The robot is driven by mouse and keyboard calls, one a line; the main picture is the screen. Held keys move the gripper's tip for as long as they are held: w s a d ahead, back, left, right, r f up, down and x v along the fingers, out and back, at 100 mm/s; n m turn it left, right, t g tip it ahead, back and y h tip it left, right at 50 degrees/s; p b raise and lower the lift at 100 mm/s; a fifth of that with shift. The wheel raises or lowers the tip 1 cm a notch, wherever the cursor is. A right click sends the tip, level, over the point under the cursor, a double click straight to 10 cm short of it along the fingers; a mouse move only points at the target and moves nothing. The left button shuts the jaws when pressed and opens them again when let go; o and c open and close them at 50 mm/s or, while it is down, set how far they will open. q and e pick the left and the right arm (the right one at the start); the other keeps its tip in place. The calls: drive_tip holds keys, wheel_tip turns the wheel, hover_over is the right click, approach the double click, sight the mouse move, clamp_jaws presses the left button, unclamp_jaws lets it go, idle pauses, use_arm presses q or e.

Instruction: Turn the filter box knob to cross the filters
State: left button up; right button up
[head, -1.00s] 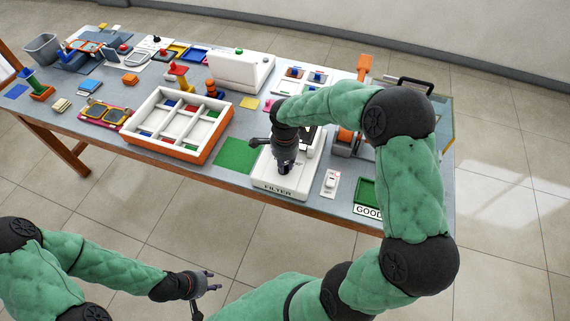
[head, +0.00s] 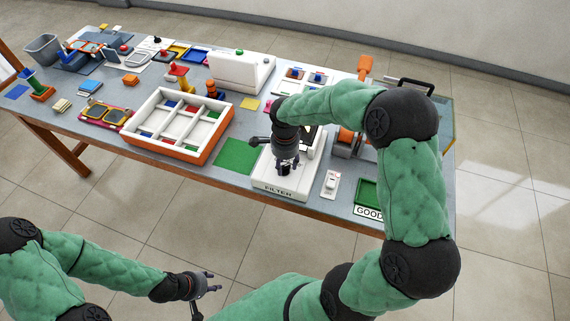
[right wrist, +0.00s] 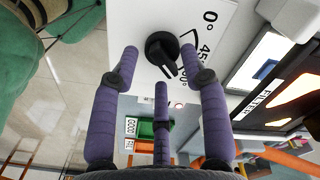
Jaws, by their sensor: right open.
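The white filter box (head: 268,184), labelled FILTER, stands near the front edge of the table. Its black knob (right wrist: 161,48) shows in the right wrist view on a white face printed 0°, 45° and, partly covered, a third mark. The knob's pale pointer line points down and slightly right, towards the partly covered mark. My right gripper (head: 284,168) is over the box; its open fingers (right wrist: 160,66) are spread around the knob, apart from it as far as I can see. My left gripper (head: 214,281) is open and empty, away from the table.
A green mat (head: 237,155) and an orange-sided sorting tray (head: 165,147) lie left of the box. A small white switch (head: 331,184) and a green tray (head: 366,191) marked GOOD are to its right. A grey and orange device (head: 345,143) stands behind my right arm.

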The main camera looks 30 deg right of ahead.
sight(285, 167)
wheel_tip(285, 167, up, 11)
drive_tip(key=shift+r, duration=0.15)
idle(0.7)
